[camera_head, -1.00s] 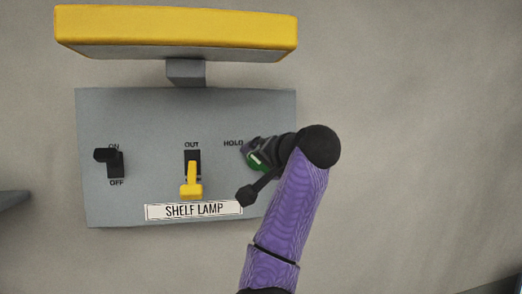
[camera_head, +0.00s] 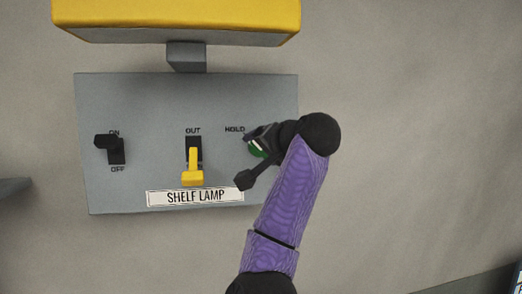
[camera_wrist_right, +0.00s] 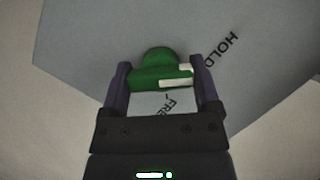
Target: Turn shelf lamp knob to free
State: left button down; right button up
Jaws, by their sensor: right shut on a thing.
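The green shelf lamp knob (camera_head: 257,152) is on the right side of the grey panel (camera_head: 230,105), below the word HOLD and mostly hidden by my right gripper (camera_head: 262,142) in the head view. In the right wrist view the green knob (camera_wrist_right: 155,72) with its white mark sits between the two fingers of my right gripper (camera_wrist_right: 162,75), which is shut on it. The white mark lies toward the right finger, on the side of HOLD. Part of the word FREE shows below the knob. My left gripper is not in view.
A yellow lamp head (camera_head: 180,18) juts out above the panel. A black ON/OFF switch (camera_head: 110,148) and a yellow OUT lever (camera_head: 193,170) are left of the knob. A SHELF LAMP label (camera_head: 195,197) is below. The wall to the right is clear.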

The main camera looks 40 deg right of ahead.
jog(key=m+t+y+b, duration=0.1)
jog(key=m+b, duration=0.1)
jog(key=m, duration=0.1)
jog(key=shift+f+m+t, duration=0.15)
jog(key=shift+m+t, duration=0.25)
jog(key=m+t+b, duration=0.1)
jog(key=m+b, duration=0.2)
jog(key=m, duration=0.1)
jog(key=shift+f+t, duration=0.1)
jog(key=shift+t, duration=0.3)
jog(key=m+b, duration=0.1)
jog(key=m, duration=0.1)
jog(key=m+t+h+b, duration=0.1)
jog(key=m, duration=0.1)
jog(key=shift+m+t, duration=0.3)
jog(key=shift+m+t+h+b, duration=0.4)
jog(key=shift+m+h+b, duration=0.2)
jog(key=shift+m, duration=1.4)
jog(key=shift+f+m, duration=0.1)
jog(key=shift+m, duration=0.2)
jog(key=o, duration=1.1)
jog(key=shift+s, duration=0.1)
